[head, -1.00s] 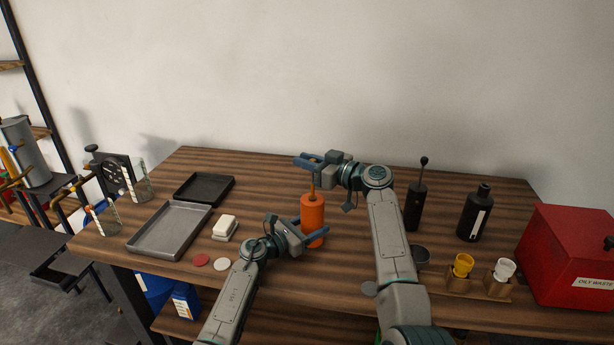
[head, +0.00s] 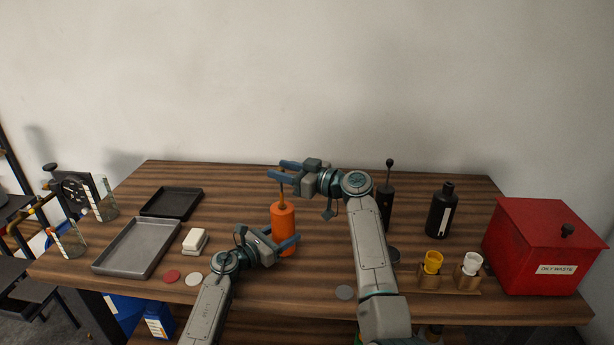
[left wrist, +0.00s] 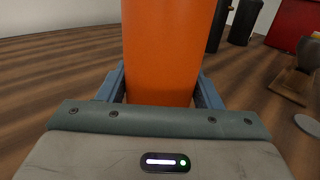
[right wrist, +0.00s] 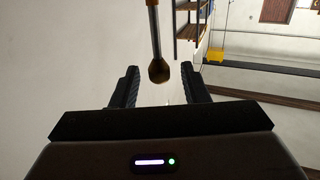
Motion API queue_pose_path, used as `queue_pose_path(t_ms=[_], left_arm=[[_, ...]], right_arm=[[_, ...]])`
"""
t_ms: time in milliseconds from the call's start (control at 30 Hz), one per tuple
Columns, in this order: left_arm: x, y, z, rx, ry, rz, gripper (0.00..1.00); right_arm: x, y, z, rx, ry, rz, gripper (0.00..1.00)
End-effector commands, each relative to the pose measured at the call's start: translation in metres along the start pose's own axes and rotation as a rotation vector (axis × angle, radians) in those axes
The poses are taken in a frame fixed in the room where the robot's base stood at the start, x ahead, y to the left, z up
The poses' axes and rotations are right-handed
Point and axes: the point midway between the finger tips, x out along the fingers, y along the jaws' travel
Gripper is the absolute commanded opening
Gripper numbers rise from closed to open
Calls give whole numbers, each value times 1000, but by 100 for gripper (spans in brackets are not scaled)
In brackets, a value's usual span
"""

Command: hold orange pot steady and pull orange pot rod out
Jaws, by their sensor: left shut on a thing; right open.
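The orange pot (head: 283,218) stands upright on the wooden table. Its thin rod (head: 282,188) rises from the top. My left gripper (head: 292,243) is shut on the pot's lower body; in the left wrist view, the fingers (left wrist: 160,88) flank the orange pot (left wrist: 165,50). My right gripper (head: 284,171) is open at the rod's upper end. In the right wrist view, the rod's rounded end (right wrist: 158,70) shows between the spread fingertips (right wrist: 160,72), with gaps on both sides. The right gripper partly hides the rod's top in the head view.
A black pot with a rod (head: 387,195) and a black bottle (head: 441,210) stand right of my right arm. A red waste box (head: 545,250) is far right. A grey tray (head: 135,248), black tray (head: 172,202) and white block (head: 195,240) lie left.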

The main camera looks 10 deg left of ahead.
Motion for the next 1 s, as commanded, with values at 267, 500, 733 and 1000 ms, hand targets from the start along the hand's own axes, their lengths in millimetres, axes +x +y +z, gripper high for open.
queue_pose_path(t_ms=[267, 500, 733, 1000], left_arm=[[0, 0, 0, 0, 1, 1, 9], [0, 0, 0, 1, 0, 1, 9], [0, 0, 0, 1, 0, 1, 9], [0, 0, 0, 1, 0, 1, 73]], right_arm=[[-61, 1, 0, -2, -1, 4, 41], [-88, 0, 0, -1, 0, 2, 41], [-91, 0, -1, -1, 0, 1, 41], [-91, 0, -1, -1, 0, 1, 41]])
